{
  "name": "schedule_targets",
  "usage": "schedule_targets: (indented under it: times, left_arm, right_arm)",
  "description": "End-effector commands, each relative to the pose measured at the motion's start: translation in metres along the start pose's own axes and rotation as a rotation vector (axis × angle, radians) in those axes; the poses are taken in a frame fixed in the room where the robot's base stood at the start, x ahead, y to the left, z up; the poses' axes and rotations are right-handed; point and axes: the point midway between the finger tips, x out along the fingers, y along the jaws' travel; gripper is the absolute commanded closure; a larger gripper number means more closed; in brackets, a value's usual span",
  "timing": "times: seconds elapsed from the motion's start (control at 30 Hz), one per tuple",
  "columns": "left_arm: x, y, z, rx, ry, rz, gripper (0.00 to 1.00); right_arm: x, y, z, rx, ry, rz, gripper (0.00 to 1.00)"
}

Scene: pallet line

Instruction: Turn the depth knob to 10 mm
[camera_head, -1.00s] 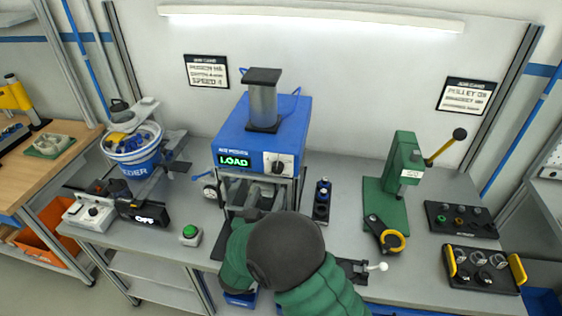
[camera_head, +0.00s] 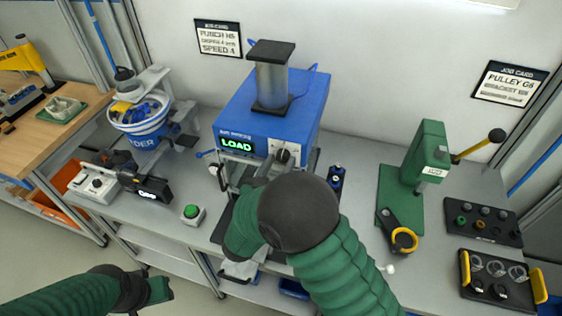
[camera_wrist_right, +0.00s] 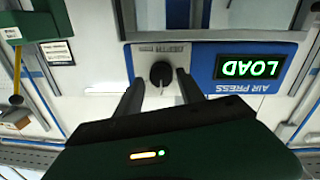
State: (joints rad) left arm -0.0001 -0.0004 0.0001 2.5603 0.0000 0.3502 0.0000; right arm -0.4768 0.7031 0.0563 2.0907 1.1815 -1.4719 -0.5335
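The depth knob (camera_head: 284,154) is a small black knob on a pale plate at the right of the blue air press (camera_head: 262,118) front. It shows upside down in the right wrist view (camera_wrist_right: 161,74), beside the green LOAD display (camera_wrist_right: 247,67). My right gripper (camera_wrist_right: 159,80) is open, with one finger on each side of the knob and a visible gap on both sides. In the head view my own arm hides most of that gripper. The knob's scale marks are too small to read. My left gripper (camera_head: 158,289) is at the lower left, away from the press; its fingers are unclear.
A green button box (camera_head: 192,212) and a blue feeder bowl (camera_head: 142,120) stand left of the press. A green hand press (camera_head: 420,165) and black trays (camera_head: 482,226) stand to the right. A dark blue-topped block (camera_head: 336,182) is close to the press's right side.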

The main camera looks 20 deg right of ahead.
Motion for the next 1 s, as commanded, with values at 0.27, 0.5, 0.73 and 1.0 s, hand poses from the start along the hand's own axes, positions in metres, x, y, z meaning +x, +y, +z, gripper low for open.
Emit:
schedule_targets:
  times: [0.27, 0.5, 0.73, 1.0]
  left_arm:
    - [0.0, 0.0, 0.0, -0.001, 0.0, 0.0, 0.64]
    - [0.0, 0.0, 0.0, 0.0, 0.0, 0.0, 0.64]
    - [0.004, 0.0, 0.001, 0.0, 0.0, 0.0, 0.64]
    - [0.021, 0.0, 0.005, 0.0, 0.0, 0.0, 0.64]
  right_arm:
    - [0.004, 0.001, 0.002, 0.002, -0.003, -0.003, 0.92]
    - [0.003, 0.001, 0.002, 0.001, -0.003, -0.001, 1.0]
    - [0.004, 0.001, 0.004, 0.028, -0.006, 0.0, 1.0]
    - [0.004, 0.001, 0.005, 0.171, -0.014, -0.002, 1.0]
